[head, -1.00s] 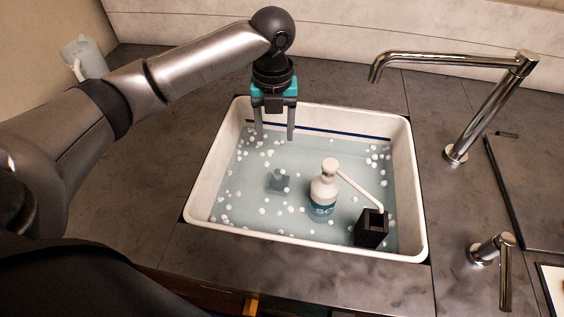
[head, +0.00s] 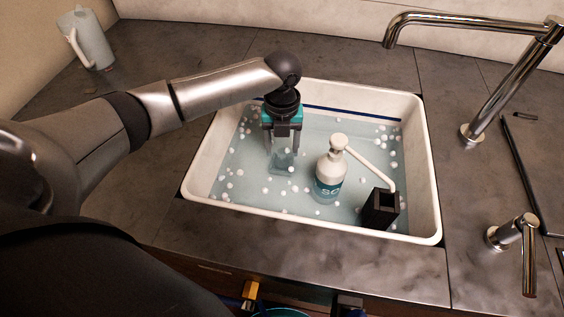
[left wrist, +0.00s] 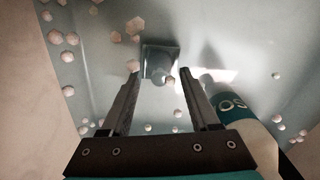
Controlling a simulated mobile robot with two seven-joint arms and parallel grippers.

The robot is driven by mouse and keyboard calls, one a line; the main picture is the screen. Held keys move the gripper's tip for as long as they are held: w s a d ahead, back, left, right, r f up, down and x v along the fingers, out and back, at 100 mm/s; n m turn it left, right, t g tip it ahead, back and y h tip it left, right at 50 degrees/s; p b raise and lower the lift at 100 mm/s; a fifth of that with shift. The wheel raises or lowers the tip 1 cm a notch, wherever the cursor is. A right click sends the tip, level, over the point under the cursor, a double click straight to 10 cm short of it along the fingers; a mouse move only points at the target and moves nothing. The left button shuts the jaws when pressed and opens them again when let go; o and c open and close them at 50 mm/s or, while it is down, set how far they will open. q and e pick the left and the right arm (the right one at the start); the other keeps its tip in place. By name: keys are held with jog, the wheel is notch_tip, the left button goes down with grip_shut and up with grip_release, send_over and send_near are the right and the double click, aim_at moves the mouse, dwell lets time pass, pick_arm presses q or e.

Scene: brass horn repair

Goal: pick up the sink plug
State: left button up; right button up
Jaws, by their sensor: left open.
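The sink plug is a grey-blue square block with a small knob, low in the water-filled basin. In the head view the plug (head: 283,170) is partly hidden by my left gripper. In the left wrist view the plug (left wrist: 160,57) lies just beyond the fingertips, its knob between their lines. My left gripper (head: 282,150) is open and points down over the plug; its fingers also show in the left wrist view (left wrist: 160,72). Nothing is held. I cannot tell whether the fingertips touch the plug. My right gripper is not in view.
A white soap bottle (head: 330,168) stands in the white basin (head: 428,170), right of my left gripper. A black box (head: 381,209) is beside it. White foam beads (head: 227,172) dot the water. A chrome faucet (head: 500,85) rises at the right; a pale pitcher (head: 90,40) stands back left.

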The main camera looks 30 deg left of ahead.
pick_arm(q)
jog(key=shift+f, duration=0.95)
grip_shut()
jog(key=shift+r, duration=0.1)
